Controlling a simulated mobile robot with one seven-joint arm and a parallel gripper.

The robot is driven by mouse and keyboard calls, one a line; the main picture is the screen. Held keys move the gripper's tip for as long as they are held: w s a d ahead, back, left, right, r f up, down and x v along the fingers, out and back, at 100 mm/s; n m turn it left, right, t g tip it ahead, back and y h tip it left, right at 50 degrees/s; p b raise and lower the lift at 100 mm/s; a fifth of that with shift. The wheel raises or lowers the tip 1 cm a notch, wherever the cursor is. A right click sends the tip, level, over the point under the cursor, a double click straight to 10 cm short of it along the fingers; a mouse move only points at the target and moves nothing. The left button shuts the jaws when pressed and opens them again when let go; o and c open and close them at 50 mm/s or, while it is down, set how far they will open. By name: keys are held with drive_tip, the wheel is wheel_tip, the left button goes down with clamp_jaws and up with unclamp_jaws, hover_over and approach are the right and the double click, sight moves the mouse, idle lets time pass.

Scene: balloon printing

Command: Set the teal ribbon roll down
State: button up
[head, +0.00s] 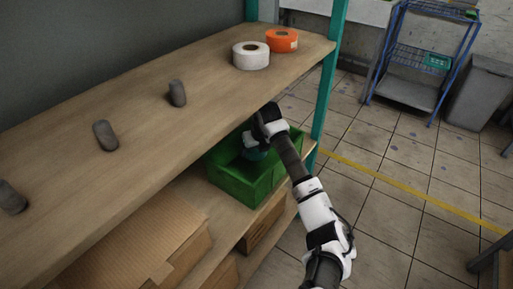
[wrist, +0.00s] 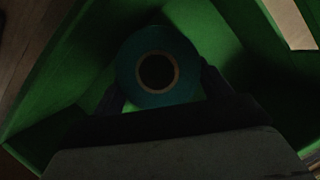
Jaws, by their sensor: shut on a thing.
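The teal ribbon roll (wrist: 187,78) is at the upper middle of the wrist view, its round face and dark core toward the camera. My gripper (wrist: 162,92) is shut on it, one dark finger on each side. The roll is inside the green bin (head: 231,182), which stands on the lower shelf in the head view. In the head view my gripper (head: 258,138) reaches into the bin, and a small part of the roll (head: 254,154) shows below it. Whether the roll touches the bin floor cannot be told.
The upper shelf (head: 215,90) overhangs the bin. It bears a white roll (head: 251,56), an orange roll (head: 283,41) and several grey cylinders (head: 177,93). Cardboard boxes (head: 135,245) stand left of the bin on the lower level. A teal post (head: 326,85) rises beside the bin.

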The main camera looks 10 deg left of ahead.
drive_tip(key=shift+f, duration=0.6)
drive_tip(key=o, duration=1)
drive_tip(key=shift+o, duration=0.2)
drive_tip(key=shift+r, duration=0.1)
drive_tip(key=shift+r, duration=0.3)
drive_tip(key=v, duration=0.8)
drive_tip(key=shift+w, duration=0.1)
